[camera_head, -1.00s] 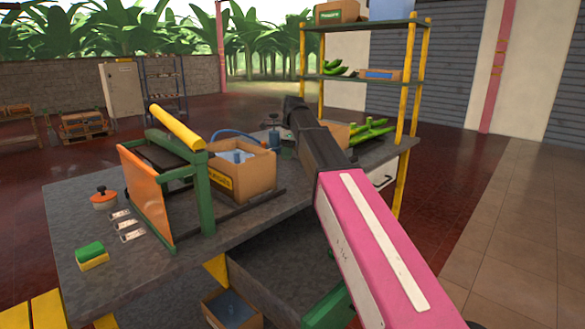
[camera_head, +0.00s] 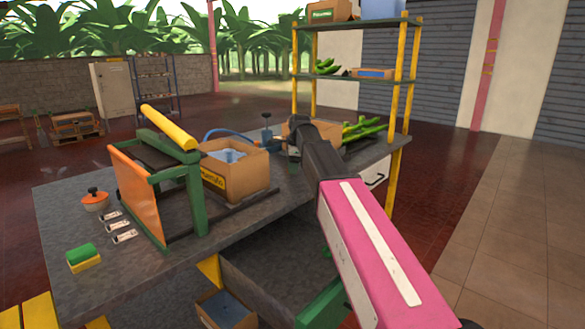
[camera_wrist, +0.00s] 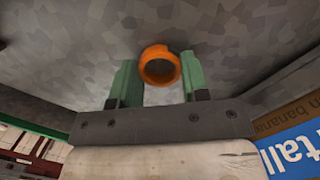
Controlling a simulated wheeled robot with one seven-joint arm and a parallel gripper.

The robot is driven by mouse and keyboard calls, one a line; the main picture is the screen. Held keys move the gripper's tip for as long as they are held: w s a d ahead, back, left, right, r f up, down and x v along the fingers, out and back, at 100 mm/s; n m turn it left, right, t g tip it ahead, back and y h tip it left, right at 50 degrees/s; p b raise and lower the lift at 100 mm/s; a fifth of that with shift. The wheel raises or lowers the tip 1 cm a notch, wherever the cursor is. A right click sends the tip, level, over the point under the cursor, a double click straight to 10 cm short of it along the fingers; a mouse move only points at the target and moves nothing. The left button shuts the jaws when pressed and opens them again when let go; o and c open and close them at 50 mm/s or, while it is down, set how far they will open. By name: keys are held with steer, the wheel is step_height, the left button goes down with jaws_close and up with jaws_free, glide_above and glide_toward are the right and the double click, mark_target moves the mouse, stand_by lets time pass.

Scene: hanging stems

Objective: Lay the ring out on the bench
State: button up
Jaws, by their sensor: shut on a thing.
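An orange ring (camera_wrist: 147,58) sits between the green fingertips of my gripper (camera_wrist: 156,76) in the wrist view. My gripper is shut on it, and the ring's round opening faces the wrist camera. The grey bench (camera_head: 120,275) stands in the head view; a mottled grey surface shows behind the ring in the wrist view. In the head view my dark wrist reaches over the far right part of the bench, beside a cardboard box. The fingertips and the ring are hidden there. I cannot tell the gap between ring and bench.
A green frame with a yellow roller (camera_head: 168,127) and an orange panel (camera_head: 136,197) stands on the bench. Beside it is a labelled carton (camera_head: 235,172). Green stems (camera_head: 362,129) lie at the far right, near a yellow-post shelf (camera_head: 398,100).

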steer(key=shift+f, duration=0.15)
steer(key=o, duration=0.9)
steer(key=r, duration=0.4)
steer(key=d+r, duration=0.1)
steer(key=r, duration=0.7)
steer(key=shift+d+r, duration=0.15)
steer(key=shift+d, duration=0.25)
